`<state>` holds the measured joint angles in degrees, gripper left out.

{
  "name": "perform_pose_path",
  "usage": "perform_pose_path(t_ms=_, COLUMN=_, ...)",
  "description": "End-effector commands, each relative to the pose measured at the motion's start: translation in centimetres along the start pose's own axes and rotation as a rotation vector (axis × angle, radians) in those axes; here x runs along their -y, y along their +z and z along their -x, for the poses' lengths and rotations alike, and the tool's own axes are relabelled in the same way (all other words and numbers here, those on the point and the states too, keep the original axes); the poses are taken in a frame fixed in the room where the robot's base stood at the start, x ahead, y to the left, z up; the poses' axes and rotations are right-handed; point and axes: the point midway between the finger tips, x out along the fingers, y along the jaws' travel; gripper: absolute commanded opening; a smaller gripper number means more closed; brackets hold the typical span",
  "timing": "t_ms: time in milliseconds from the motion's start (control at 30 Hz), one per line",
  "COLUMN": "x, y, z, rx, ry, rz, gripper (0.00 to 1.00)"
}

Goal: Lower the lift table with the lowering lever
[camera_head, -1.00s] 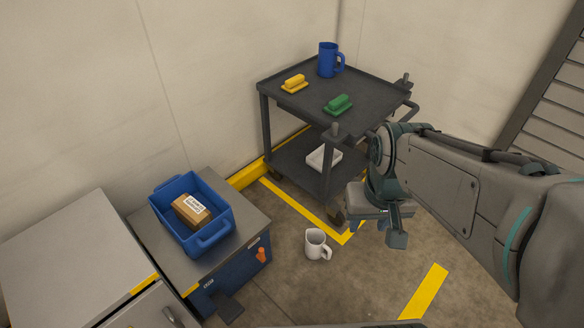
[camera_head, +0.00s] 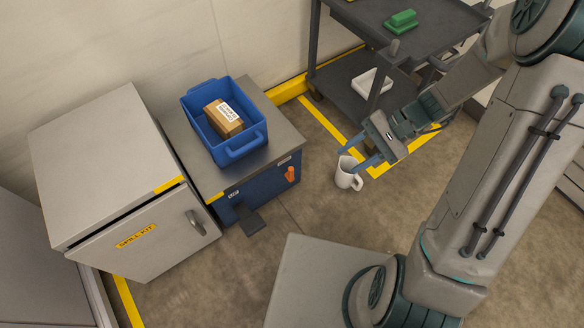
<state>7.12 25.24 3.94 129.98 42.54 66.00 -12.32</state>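The lift table (camera_head: 285,133) has a grey top and a blue base, and stands against the wall beside a grey cabinet. A small orange lever (camera_head: 290,174) is on the right part of its front face. A dark foot pedal (camera_head: 250,221) sticks out low at the front. A blue bin (camera_head: 240,152) with a brown labelled box (camera_head: 223,118) in it rests on the top. My gripper (camera_head: 352,156) is to the right of the lever, apart from it.
A dark cart (camera_head: 440,38) with a green item (camera_head: 401,20) and a white tray (camera_head: 371,83) is behind. A spill kit cabinet (camera_head: 100,165) stands left. Floor before the lift table is clear.

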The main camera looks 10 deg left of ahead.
Motion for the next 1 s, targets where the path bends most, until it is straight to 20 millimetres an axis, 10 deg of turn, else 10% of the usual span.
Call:
perform_pose_path(t_ms=533, x=-0.8, y=-14.7, z=-12.7, rx=0.313, ry=-0.605, rz=-0.415, gripper=0.39)
perform_pose_path(t_ms=1000, x=-7.5, y=-26.5, z=-23.9, rx=0.326, ry=-1.089, rz=-0.809, gripper=0.39)
